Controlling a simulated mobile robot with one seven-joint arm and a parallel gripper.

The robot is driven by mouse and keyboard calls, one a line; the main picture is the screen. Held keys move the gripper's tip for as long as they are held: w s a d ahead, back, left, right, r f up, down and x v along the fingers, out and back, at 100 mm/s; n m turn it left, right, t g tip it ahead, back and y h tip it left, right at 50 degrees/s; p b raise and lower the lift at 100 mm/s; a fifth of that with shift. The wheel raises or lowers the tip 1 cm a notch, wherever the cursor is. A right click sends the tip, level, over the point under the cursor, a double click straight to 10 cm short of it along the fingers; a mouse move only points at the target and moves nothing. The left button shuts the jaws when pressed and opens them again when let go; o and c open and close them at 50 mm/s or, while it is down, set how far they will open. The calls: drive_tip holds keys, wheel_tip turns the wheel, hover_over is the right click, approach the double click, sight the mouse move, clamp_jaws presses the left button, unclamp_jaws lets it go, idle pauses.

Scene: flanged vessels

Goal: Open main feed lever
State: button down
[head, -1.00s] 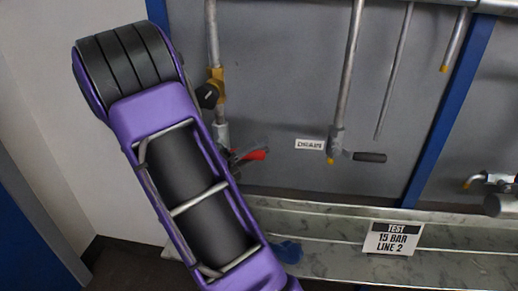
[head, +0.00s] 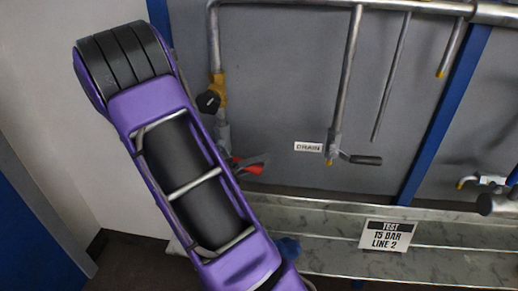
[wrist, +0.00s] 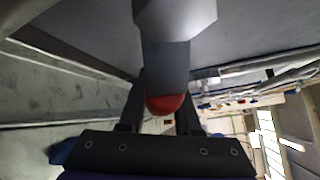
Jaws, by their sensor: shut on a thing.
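A lever with a red end (head: 246,168) is at the lower end of the left pipe, just right of my arm. In the wrist view its grey shaft and rounded red tip (wrist: 165,104) lie between the two dark fingers of my gripper (wrist: 163,88), which is shut on it. In the head view the dark fingertips of my gripper (head: 256,160) show beside the red part, and the rest of the gripper is hidden behind my purple arm. No label is visible by this lever.
A dark-handled lever (head: 361,159) on the middle pipe is beside a DRAIN label (head: 308,147). A brass fitting with a black knob (head: 209,101) is above the red lever. A marbled ledge (head: 330,229) carries a TEST 15 BAR LINE 2 sign (head: 388,236). A blue post (head: 446,115) stands at right.

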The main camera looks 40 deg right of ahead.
drive_tip(key=w+a+f+m+t+y+b, duration=0.2)
drive_tip(key=w+a+f+m+t+y, duration=0.2)
drive_tip(key=w+f+m+y, duration=0.1)
drive_tip(key=shift+w+a+f+y, duration=0.25)
drive_tip(key=shift+a+f+y, duration=0.1)
drive_tip(key=shift+f+y, duration=0.6)
drive_tip(key=shift+r, duration=0.1)
drive_tip(key=c, duration=0.6)
unclamp_jaws()
drive_tip(key=p+v, duration=0.3)
drive_tip(key=v, duration=1.4)
drive_tip(key=shift+s+p, duration=0.15)
drive_tip(key=shift+p, duration=0.25)
